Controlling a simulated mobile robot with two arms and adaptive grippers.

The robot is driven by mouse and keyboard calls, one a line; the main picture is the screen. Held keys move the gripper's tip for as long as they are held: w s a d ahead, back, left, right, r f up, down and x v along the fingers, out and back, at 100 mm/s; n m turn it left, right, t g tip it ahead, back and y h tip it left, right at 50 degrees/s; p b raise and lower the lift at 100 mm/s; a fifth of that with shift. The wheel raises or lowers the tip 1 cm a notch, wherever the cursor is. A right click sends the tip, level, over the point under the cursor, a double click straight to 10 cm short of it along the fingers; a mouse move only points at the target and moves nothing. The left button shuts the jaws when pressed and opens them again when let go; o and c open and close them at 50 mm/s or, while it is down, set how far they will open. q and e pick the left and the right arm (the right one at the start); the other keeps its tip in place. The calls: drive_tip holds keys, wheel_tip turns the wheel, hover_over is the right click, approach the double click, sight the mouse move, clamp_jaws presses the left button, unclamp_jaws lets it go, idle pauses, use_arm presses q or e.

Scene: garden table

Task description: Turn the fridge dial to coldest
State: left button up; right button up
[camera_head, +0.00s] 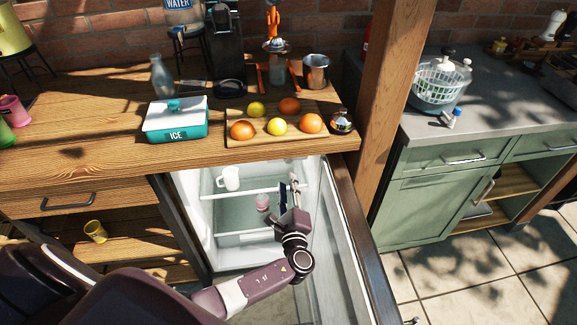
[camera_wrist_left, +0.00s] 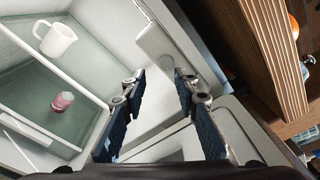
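The fridge (camera_head: 192,215) stands open under the wooden counter, its door (camera_head: 350,235) swung out on the right. My left gripper (camera_head: 288,188) reaches inside near the right wall. In the left wrist view its two dark padded fingers (camera_wrist_left: 160,84) are apart with nothing between them. Ahead of the fingertips, a pale housing (camera_wrist_left: 158,42) sits on the fridge's inner wall. My right gripper is not in view.
Inside the fridge, a white mug (camera_head: 230,178) and a small pink jar (camera_head: 262,202) stand on shelves left of my gripper. Above, the counter holds an ice box (camera_head: 176,125) and a board (camera_head: 240,117) with fruit. A wooden post (camera_head: 392,100) rises right of the fridge.

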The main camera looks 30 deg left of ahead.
sight(289, 161)
use_arm(q)
drive_tip(key=shift+m+t, duration=0.3)
drive_tip(key=shift+m, duration=0.2)
drive_tip(key=x, duration=0.5)
drive_tip(key=d+x, duration=0.1)
drive_tip(key=x, duration=0.2)
drive_tip(key=shift+w+a, duration=0.1)
drive_tip(key=shift+w, duration=0.35)
clamp_jaws()
